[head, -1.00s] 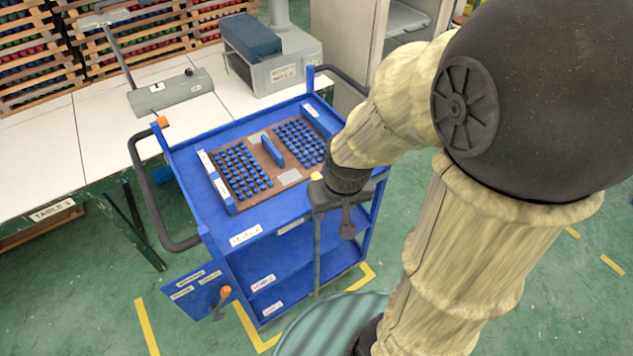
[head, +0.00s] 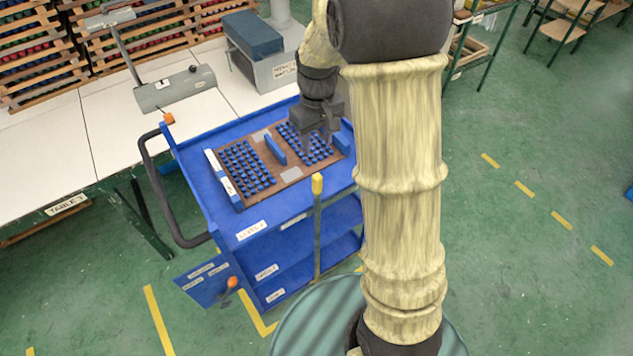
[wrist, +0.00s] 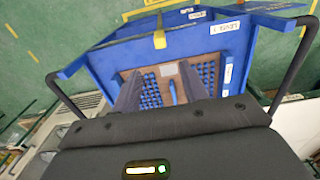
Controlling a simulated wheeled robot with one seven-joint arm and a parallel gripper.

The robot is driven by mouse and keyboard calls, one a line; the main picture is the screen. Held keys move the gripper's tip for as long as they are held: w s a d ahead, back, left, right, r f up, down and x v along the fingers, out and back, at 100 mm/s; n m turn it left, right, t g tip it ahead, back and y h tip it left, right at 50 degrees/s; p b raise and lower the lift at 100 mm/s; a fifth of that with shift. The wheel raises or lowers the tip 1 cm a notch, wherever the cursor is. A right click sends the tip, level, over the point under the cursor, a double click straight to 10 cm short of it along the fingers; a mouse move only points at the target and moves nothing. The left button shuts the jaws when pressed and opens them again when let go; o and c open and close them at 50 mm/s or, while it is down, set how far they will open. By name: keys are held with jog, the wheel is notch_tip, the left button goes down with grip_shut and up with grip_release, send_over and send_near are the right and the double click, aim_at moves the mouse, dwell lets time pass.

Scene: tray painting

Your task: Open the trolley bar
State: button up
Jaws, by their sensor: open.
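The blue trolley (head: 205,190) stands in front of the white table. Its bar (head: 317,235) is a thin grey post with a yellow top, upright at the trolley's front side, across the shelf openings. The yellow top of the bar also shows in the wrist view (wrist: 160,39), beyond the fingers. My gripper (head: 318,143) is open and empty, above the right part of the brown tray on the trolley's top. It is behind the bar as seen from the head and apart from it. In the wrist view my gripper's two fingers (wrist: 160,92) point down toward the tray.
The brown tray (head: 250,203) holds several rows of blue pieces. A black handle (head: 163,205) curves out at the trolley's left. A blue labelled panel with an orange knob (head: 232,283) juts out at the lower left.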

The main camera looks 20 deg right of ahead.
aim_at(317, 184)
jog(key=shift+f, duration=0.1)
notch_tip(317, 184, down, 17)
jog(key=p, duration=0.2)
jog(key=shift+f+p, duration=0.1)
jog(key=shift+p, duration=0.3)
grip_shut()
